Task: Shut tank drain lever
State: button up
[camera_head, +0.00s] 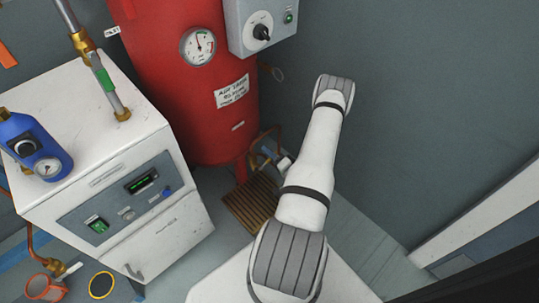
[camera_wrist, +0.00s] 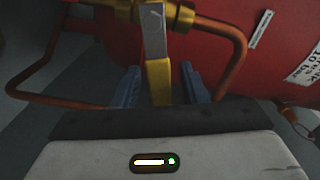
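The tank drain lever (camera_wrist: 157,78), a flat grey-metal arm with a yellow end, hangs from a brass valve (camera_wrist: 180,14) in the wrist view. My gripper (camera_wrist: 160,74) has its two blue fingers apart, one on each side of the yellow end. A gap shows on both sides, so it is around the lever without visibly gripping it. In the head view my gripper (camera_head: 267,157) is low beside the foot of the red tank (camera_head: 165,70). My arm and gripper hide much of the valve there, and the lever cannot be made out.
Copper pipes (camera_wrist: 236,62) run on both sides of the valve, close to the fingers. A brown floor grate (camera_head: 250,206) lies below. A white cabinet (camera_head: 150,225) stands at left, and a grey control box (camera_head: 258,22) is above. The floor right of my arm is clear.

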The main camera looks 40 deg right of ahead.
jog(key=shift+w, duration=0.2)
jog(key=shift+c, duration=0.2)
grip_shut()
